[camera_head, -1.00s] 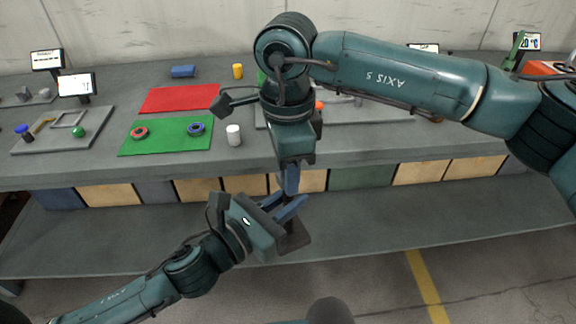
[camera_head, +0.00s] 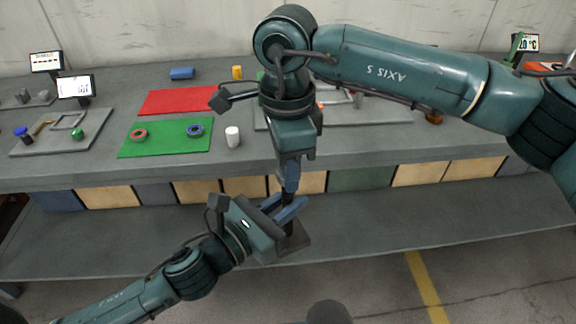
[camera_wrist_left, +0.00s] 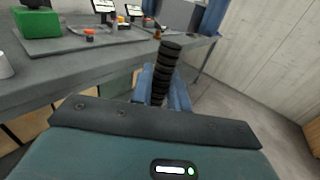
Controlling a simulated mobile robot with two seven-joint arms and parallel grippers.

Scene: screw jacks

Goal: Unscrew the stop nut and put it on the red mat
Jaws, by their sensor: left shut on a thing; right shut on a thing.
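My left gripper (camera_head: 293,210) is shut on the screw jack (camera_head: 292,240), holding it in front of the bench. The jack's dark foot shows below the fingers. In the left wrist view its black threaded spindle (camera_wrist_left: 165,70) stands up between the left fingers, with its top end bare. My right gripper (camera_head: 289,188) points down from above, just over the spindle, and is shut. The stop nut itself is hidden; I take it to be between the right fingers. The red mat (camera_head: 180,99) lies flat and empty at the back left of the bench.
A green mat (camera_head: 165,148) with a red ring (camera_head: 139,135) and a blue ring (camera_head: 195,130) lies in front of the red mat. A white cylinder (camera_head: 232,136), blue block (camera_head: 182,73) and yellow cylinder (camera_head: 237,72) stand nearby. A grey tray (camera_head: 92,132) is at left.

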